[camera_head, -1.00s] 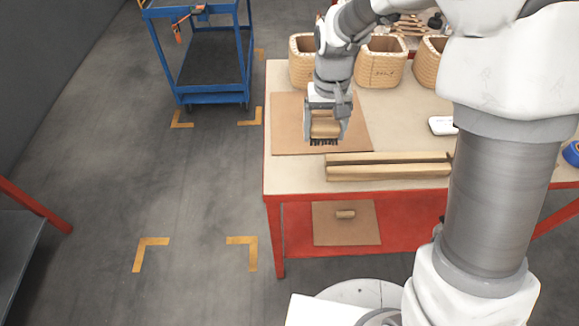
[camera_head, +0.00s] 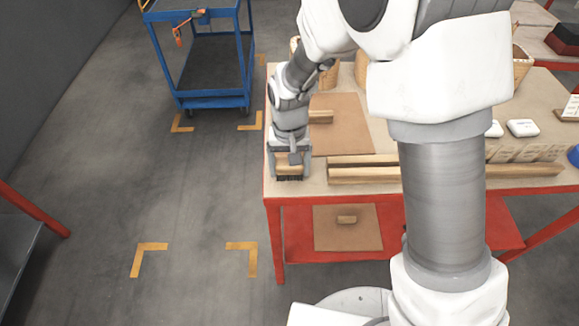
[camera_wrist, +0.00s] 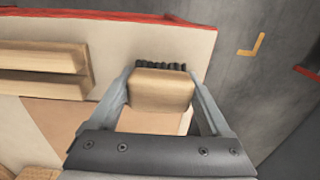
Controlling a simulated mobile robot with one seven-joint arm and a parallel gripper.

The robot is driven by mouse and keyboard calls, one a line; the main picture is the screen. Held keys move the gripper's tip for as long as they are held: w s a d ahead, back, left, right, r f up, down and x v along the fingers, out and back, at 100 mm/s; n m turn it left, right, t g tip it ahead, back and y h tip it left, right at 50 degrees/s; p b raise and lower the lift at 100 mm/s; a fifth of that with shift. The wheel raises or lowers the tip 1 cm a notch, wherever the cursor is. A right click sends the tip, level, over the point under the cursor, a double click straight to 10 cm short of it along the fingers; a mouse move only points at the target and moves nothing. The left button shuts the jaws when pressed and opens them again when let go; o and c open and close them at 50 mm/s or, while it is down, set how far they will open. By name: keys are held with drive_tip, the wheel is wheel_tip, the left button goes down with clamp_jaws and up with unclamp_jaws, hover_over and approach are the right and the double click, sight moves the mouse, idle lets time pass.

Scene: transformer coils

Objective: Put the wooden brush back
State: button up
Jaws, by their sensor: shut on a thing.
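The wooden brush (camera_head: 289,160), a pale wood block with dark bristles, is in my gripper (camera_head: 290,170). In the head view it is over the table's left front corner, bristles down. Whether the bristles touch the tabletop I cannot tell. In the wrist view, the brush (camera_wrist: 160,88) sits between both fingers of my gripper (camera_wrist: 160,95), with its bristles towards the red table edge. A brown board (camera_head: 340,125) lies on the table behind and to the right of my gripper.
Long wooden bars (camera_head: 365,173) lie right of my gripper along the table (camera_head: 310,187). A blue cart (camera_head: 215,103) stands at the back left. Floor left of the table is clear.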

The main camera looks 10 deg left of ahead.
drive_tip(key=shift+f, duration=0.15)
drive_tip(key=o, duration=1.3)
drive_tip(key=shift+c, duration=0.2)
wheel_tip(320, 180, up, 12)
drive_tip(key=shift+r+p, duration=0.25)
drive_tip(key=shift+p, duration=0.85)
